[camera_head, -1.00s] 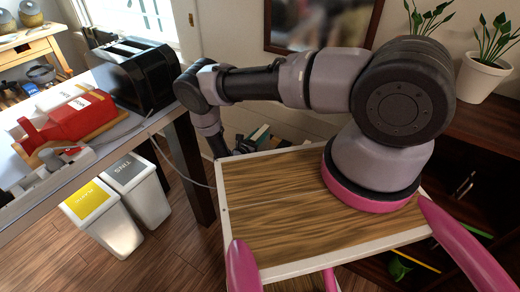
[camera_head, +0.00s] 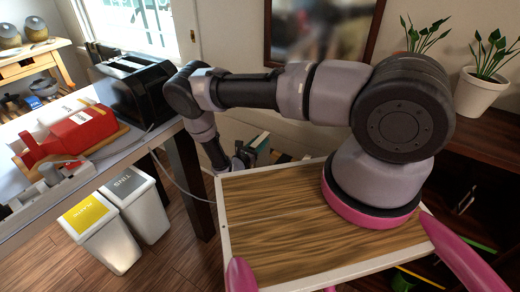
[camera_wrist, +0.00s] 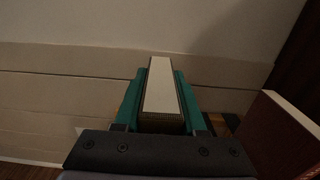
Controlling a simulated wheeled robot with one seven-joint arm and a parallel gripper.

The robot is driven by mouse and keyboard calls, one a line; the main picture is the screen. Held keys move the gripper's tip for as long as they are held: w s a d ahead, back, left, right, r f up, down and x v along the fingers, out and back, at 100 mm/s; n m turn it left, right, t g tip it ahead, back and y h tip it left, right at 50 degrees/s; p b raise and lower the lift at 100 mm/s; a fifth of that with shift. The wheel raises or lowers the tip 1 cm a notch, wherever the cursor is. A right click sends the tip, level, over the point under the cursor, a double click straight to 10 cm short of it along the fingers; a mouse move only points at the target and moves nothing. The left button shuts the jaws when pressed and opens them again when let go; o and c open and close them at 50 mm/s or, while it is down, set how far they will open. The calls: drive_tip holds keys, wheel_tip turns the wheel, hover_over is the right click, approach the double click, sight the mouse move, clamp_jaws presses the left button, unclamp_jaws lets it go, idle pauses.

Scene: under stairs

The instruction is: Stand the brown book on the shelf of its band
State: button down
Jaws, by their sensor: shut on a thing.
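A dark red-brown, board-like thing with a pale edge (camera_wrist: 290,135) stands right of the gripper in the wrist view, apart from the held book. I cannot tell whether it is the brown book. No banded shelf can be clearly told.
A table (camera_head: 80,170) with a black toaster (camera_head: 130,80) and a red bottle-shaped thing (camera_head: 75,130) is at left. White bins (camera_head: 105,240) stand below. A dark cabinet (camera_head: 480,150) with potted plants (camera_head: 482,90) is at right. A pale wall (camera_wrist: 90,70) fills the wrist view's background.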

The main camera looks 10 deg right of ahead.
wheel_tip(320, 180, up, 7)
drive_tip(key=shift+w+f, duration=0.1)
drive_tip(key=shift+f, duration=0.1)
drive_tip(key=d+r+n+t+y, duration=0.1)
drive_tip(key=d+r, duration=0.2)
drive_tip(key=r, duration=0.4)
drive_tip(key=d+r+n+t+y, duration=0.1)
drive_tip(key=d+r, duration=0.2)
drive_tip(key=r, duration=0.5)
drive_tip(key=w+d+r+n+t+y, duration=0.1)
drive_tip(key=d+r+y, duration=0.1)
drive_tip(key=r, duration=0.5)
drive_tip(key=shift+d+r, duration=0.15)
drive_tip(key=shift+d, duration=0.45)
drive_tip(key=shift+w, duration=0.15)
